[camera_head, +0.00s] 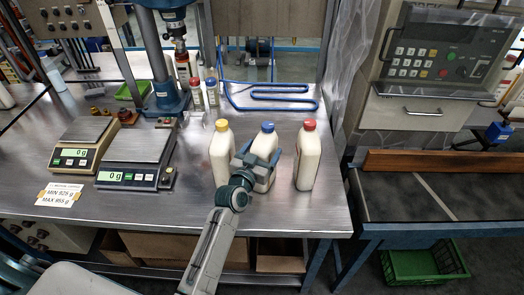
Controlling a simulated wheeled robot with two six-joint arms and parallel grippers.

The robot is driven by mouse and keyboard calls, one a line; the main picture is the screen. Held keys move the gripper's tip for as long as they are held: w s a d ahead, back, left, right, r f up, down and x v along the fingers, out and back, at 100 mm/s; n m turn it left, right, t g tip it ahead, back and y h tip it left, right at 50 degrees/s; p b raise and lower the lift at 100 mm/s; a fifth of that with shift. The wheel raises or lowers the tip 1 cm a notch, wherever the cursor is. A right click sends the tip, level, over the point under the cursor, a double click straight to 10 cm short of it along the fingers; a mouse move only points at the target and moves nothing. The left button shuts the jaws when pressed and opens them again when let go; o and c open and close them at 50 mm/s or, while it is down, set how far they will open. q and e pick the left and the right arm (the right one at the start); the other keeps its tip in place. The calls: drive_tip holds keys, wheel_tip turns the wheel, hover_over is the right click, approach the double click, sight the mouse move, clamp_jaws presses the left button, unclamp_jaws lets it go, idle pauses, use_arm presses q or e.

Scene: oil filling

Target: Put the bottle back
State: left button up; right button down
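Three white bottles stand upright in a row on the metal workbench (110,205). The left one has a yellow cap (221,125), the middle one a blue cap (267,127), and the right one a red cap (309,125). My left gripper (260,156) is at the blue-capped bottle (267,147), with its fingers on either side of the upper body. It covers part of the bottle's front. I cannot tell whether the fingers press on it or stand slightly apart. My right gripper is not in view.
Two scales (83,153) (136,175) on the left both read 0 g. A blue filling machine (168,98) and small bottles (212,88) stand behind. A blue rack (280,88) lies at the back. A control panel (435,55) stands right.

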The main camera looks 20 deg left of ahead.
use_arm(q)
drive_tip(key=shift+r, duration=0.1)
drive_tip(key=shift+r, duration=0.2)
drive_tip(key=s+a+b, duration=0.1)
drive_tip(key=s+b, duration=0.1)
drive_tip(key=s, duration=1)
drive_tip(key=shift+a+b, duration=0.2)
drive_tip(key=shift+b, duration=0.2)
drive_tip(key=shift+f, duration=0.1)
